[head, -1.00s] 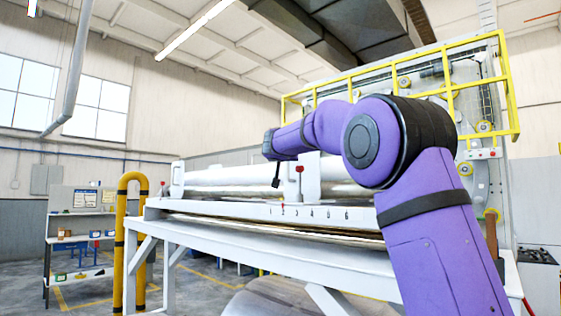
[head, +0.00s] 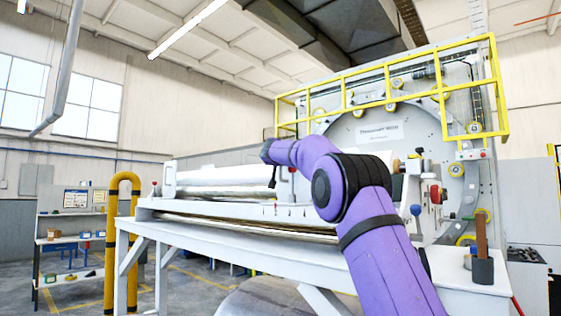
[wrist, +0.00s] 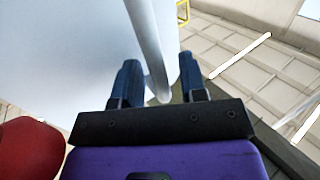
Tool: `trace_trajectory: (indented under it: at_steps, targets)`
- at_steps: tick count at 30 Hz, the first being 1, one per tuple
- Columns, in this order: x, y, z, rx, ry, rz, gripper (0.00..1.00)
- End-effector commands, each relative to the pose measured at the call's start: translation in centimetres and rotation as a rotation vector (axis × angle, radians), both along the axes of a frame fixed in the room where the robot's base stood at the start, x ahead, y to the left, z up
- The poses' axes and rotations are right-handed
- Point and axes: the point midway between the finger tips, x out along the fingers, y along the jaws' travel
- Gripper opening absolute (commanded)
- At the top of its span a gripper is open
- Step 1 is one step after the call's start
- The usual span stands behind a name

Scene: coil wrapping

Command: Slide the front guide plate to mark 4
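The front guide plate (head: 283,187) is a white upright plate with a red knob on the front of the long white machine, partly hidden behind my arm. In the wrist view, a large white panel (wrist: 70,60) with a pale rounded bar (wrist: 150,50) fills the upper left. My gripper (wrist: 158,80) has its two dark blue fingers apart, and the bar's end lies between or just behind them. Contact cannot be told. In the head view, my gripper (head: 272,178) points down at the plate's left side. The number scale (head: 290,211) runs below, too small to read.
A red rounded knob (wrist: 30,150) is close to the left of my gripper in the wrist view. A yellow post (head: 122,240) stands at left, and yellow railing (head: 400,85) rises behind. A cup with a handle (head: 482,268) stands at right.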

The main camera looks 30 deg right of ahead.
Motion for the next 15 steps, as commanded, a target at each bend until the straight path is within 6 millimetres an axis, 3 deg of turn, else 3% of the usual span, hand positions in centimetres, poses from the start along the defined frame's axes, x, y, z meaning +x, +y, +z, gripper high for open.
trace_trajectory:
  at_steps: [9, 14, 15]
  targets:
    - [0.10, -0.09, 0.00, 0.000, 0.000, 0.000, 0.36]
    - [0.09, -0.08, 0.01, 0.000, 0.000, 0.000, 0.00]
    - [0.10, -0.07, 0.01, 0.000, 0.000, 0.000, 0.00]
